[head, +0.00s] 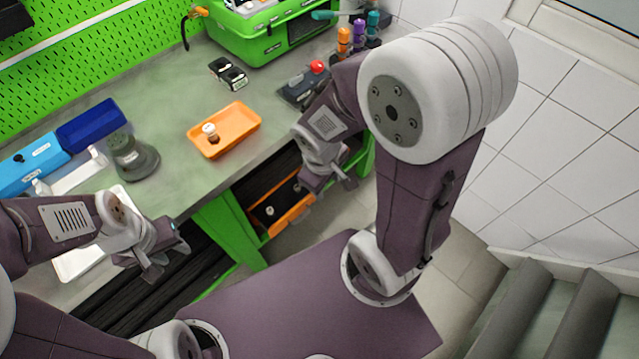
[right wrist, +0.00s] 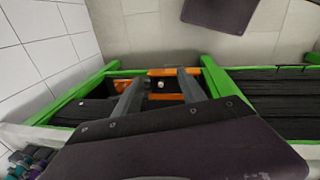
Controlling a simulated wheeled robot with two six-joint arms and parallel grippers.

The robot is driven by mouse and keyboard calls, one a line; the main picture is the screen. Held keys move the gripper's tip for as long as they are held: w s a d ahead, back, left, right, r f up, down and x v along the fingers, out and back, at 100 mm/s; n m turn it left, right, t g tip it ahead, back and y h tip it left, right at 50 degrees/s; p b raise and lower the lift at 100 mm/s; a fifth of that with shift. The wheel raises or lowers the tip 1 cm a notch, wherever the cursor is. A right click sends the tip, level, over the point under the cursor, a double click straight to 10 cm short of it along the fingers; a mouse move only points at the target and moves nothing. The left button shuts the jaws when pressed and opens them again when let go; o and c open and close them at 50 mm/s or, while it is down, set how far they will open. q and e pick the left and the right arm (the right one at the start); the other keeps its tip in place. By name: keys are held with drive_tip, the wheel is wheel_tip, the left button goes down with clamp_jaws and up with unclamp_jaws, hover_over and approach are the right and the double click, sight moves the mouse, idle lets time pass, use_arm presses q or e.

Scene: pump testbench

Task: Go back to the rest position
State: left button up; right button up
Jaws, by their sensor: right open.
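My left gripper (head: 168,260) is at the left in the head view, over the front edge of the grey workbench (head: 190,108). Its two fingers stand apart and nothing shows between them. My right gripper (head: 330,188) hangs just off the bench's front edge, right of the orange tray. In the right wrist view its two fingers (right wrist: 160,88) are spread, with empty space between them. Below and beyond them is an orange-edged drawer (right wrist: 165,72) under the bench, holding a small pale part.
An orange tray (head: 240,131) with a small part stands on the bench. Blue bins (head: 92,125), a dark round device (head: 133,160), a green case (head: 262,35) and a red-button box (head: 303,88) stand around it. White tiled wall (head: 570,150) is at right.

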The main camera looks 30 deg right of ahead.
drive_tip(key=m, duration=0.1)
drive_tip(key=a+m+y, duration=0.1)
drive_tip(key=m, duration=0.3)
drive_tip(key=shift+a+r+y+p, duration=0.3)
drive_tip(key=shift+a+r+y, duration=0.05)
drive_tip(key=shift+a+y, duration=0.05)
idle(0.8)
